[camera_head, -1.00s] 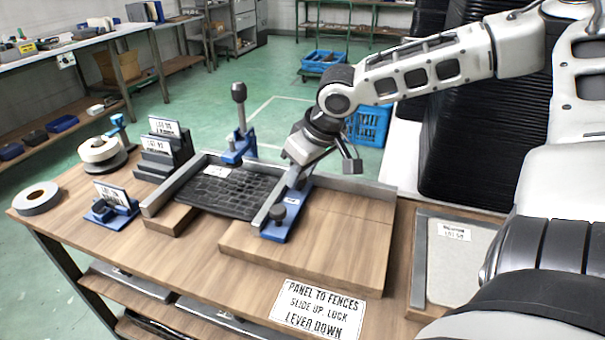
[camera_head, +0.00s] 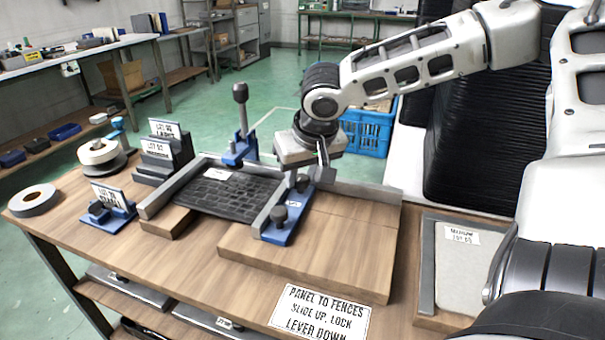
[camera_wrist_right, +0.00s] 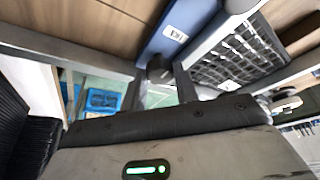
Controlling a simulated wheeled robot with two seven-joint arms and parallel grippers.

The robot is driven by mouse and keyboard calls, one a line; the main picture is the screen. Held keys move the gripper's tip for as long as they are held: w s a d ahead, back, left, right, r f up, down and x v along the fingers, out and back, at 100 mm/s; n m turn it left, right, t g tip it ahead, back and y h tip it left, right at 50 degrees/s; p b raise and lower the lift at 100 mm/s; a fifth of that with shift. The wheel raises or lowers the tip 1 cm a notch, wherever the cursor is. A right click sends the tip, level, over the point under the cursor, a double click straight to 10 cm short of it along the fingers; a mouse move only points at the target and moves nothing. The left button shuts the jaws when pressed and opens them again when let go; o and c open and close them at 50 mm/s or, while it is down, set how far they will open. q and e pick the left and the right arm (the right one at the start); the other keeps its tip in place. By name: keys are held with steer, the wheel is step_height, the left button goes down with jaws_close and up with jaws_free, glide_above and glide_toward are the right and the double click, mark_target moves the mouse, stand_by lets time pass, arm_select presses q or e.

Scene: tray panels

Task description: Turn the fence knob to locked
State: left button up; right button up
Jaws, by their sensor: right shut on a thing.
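The blue fence (camera_head: 270,234) with its grey bar stands on the wooden board, along the right side of the dark textured panel (camera_head: 225,192). Its front black knob (camera_head: 279,214) is uncovered. My right gripper (camera_head: 304,181) points down at the far end of the blue fence, shut on a dark knob there. In the right wrist view this knob (camera_wrist_right: 160,68) shows between the fingers, beside the blue fence plate (camera_wrist_right: 178,30). How the knob is turned cannot be told. My left gripper is out of view.
A blue lever clamp (camera_head: 240,145) stands upright behind the panel. A label sign (camera_head: 320,311) lies at the table front. Small card stands and tape rolls (camera_head: 34,199) are at left; a grey tray (camera_head: 428,265) is at right. The board's front right is clear.

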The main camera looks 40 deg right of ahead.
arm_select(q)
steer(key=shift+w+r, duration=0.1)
arm_select(e)
steer(key=o, duration=0.7)
steer(key=shift+r, duration=0.15)
arm_select(q)
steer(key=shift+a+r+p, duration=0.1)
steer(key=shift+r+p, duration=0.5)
steer(key=shift+p, duration=1.4)
arm_select(e)
steer(key=v, duration=1.5)
steer(key=shift+r, duration=0.35)
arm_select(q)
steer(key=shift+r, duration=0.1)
arm_select(e)
steer(key=shift+s+a, duration=0.1)
